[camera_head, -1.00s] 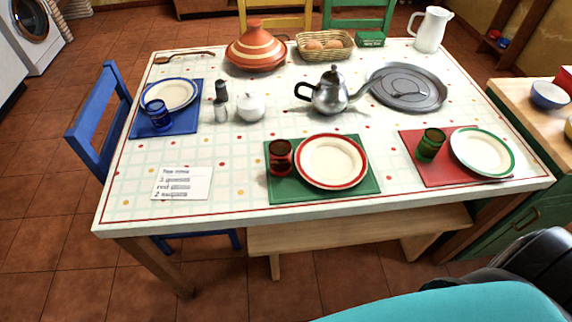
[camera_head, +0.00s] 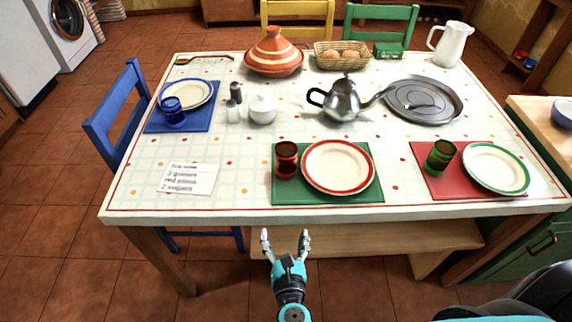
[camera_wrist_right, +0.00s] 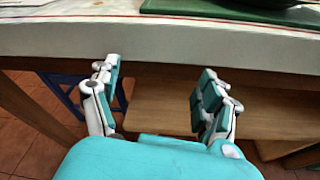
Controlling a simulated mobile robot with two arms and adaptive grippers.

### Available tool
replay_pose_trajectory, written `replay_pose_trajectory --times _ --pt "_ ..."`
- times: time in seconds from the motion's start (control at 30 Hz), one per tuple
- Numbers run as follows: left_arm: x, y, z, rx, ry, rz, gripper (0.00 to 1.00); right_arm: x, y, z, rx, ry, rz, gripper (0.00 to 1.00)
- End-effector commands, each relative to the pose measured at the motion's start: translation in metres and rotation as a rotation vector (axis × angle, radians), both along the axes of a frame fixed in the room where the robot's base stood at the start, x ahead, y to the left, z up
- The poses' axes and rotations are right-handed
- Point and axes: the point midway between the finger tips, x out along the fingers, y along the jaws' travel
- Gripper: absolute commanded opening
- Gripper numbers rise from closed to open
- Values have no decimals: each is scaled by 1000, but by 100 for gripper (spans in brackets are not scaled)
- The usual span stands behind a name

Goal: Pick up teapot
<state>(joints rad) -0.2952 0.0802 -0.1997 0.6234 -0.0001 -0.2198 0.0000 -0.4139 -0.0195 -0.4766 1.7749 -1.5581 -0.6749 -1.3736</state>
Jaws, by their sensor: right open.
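The silver teapot (camera_head: 342,102) stands upright on the table, right of centre and toward the back, with its dark handle to the left and its spout to the right. My right gripper (camera_head: 286,240) is open and empty in front of the table's near edge, below the tabletop. It is well short of the teapot, with the green mat and red-rimmed plate between them. In the right wrist view the open fingers (camera_wrist_right: 160,95) face the table edge (camera_wrist_right: 160,42). The teapot does not show there. My left gripper is not in view.
The table (camera_head: 240,180) holds a red glass (camera_head: 286,160), a red-rimmed plate (camera_head: 338,167), a white sugar bowl (camera_head: 262,109), shakers (camera_head: 235,95), an orange tagine (camera_head: 273,55) and a grey round tray (camera_head: 440,112) close to the spout. A bench (camera_head: 380,240) stands under the near edge.

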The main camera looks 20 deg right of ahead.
Motion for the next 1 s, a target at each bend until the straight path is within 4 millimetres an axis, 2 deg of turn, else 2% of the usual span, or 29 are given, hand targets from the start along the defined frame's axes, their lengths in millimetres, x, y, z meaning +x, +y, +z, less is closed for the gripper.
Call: replay_pose_trajectory --times 0.03,0.1,0.23,0.37,0.8,1.0 --pt "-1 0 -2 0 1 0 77 3 -1 32 -90 -60 0 79" --pt "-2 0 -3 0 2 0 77 5 -3 67 -201 -121 -7 79" --pt "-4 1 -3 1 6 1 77 6 -7 101 -306 -178 -26 79" --pt "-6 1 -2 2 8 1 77 20 -11 108 -326 -188 -31 79" --pt "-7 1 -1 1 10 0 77 107 -36 106 -321 -186 -30 79" --pt "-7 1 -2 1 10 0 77 122 -41 106 -322 -183 -29 79"
